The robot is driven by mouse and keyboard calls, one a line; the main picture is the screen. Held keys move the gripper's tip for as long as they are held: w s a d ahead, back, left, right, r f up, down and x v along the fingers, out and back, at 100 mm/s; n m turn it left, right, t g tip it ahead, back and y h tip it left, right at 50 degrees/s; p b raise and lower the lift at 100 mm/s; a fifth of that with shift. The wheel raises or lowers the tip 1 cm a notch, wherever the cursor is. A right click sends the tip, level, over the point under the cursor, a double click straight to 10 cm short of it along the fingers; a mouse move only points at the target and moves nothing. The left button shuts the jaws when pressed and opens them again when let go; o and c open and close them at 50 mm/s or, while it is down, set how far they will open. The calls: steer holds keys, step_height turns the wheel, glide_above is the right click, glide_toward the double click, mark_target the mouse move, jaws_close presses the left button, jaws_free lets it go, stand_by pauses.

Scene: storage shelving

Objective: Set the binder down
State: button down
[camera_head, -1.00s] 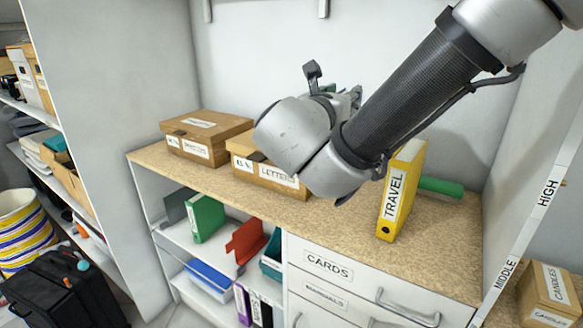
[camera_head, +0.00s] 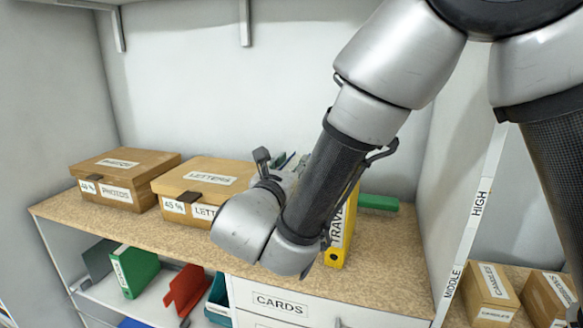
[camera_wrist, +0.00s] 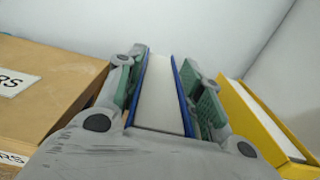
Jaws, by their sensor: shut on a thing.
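My gripper (camera_wrist: 165,95) is shut on a blue binder (camera_wrist: 160,90), which shows its white page edges between two blue covers in the wrist view. In the head view my wrist hides most of the gripper and the binder. The held binder is between the LETTERS box (camera_head: 205,175) on the left and the yellow TRAVEL binder (camera_head: 338,235) on the right. The yellow binder also shows in the wrist view (camera_wrist: 262,125), upright and a little apart from my right finger. Whether the blue binder's bottom touches the speckled worktop (camera_head: 385,275) is hidden.
The LETTERS box side (camera_wrist: 45,85) is close to my left finger. A PHOTOS box (camera_head: 125,170) stands further left. A green object (camera_head: 378,202) lies behind the yellow binder. The worktop right of the yellow binder is clear. A wall rises behind.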

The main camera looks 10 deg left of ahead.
steer(key=c, duration=0.9)
jaws_free()
steer(key=shift+c, duration=0.2)
steer(key=s+a, duration=0.1)
steer(key=s, duration=1.1)
steer(key=shift+a, duration=0.3)
